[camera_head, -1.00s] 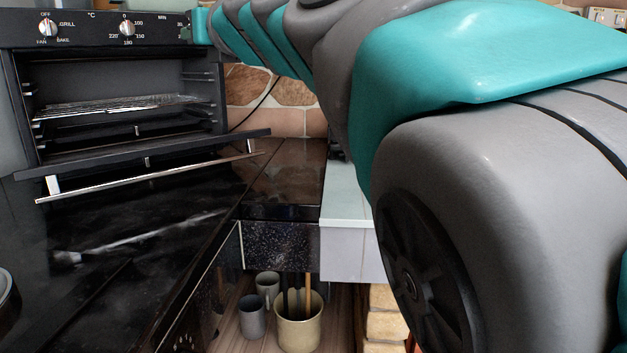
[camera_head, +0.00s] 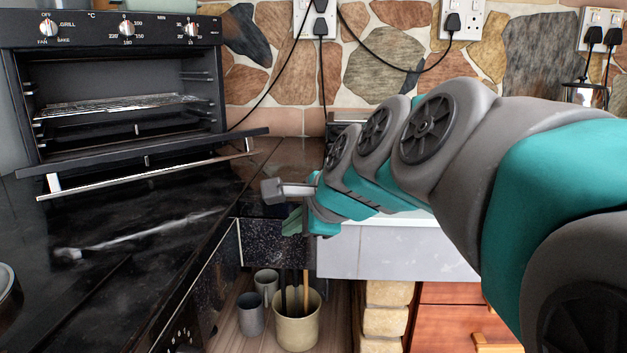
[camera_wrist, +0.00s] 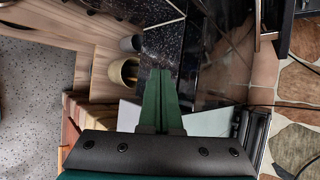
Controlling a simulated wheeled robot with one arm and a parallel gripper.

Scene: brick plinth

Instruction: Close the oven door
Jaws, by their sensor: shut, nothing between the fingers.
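The black oven (camera_head: 125,85) stands on the counter at the left in the head view. Its door (camera_head: 140,158) hangs open, lowered at the front, showing the wire rack (camera_head: 120,104) inside. A long silver handle bar (camera_head: 150,175) runs along the door's front edge. My gripper (camera_head: 291,222) is to the right of the door, apart from it, beyond the counter's corner. Its green fingers are shut together and empty in the wrist view (camera_wrist: 160,74). In that view only a corner of the handle (camera_wrist: 268,36) shows at the top right.
The black counter (camera_head: 110,240) fills the left, with part of a round object at its edge. Below are a beige pot (camera_head: 298,325) with utensils and grey cups (camera_head: 251,315). A stone wall with sockets (camera_head: 462,18) and hanging cables stands behind.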

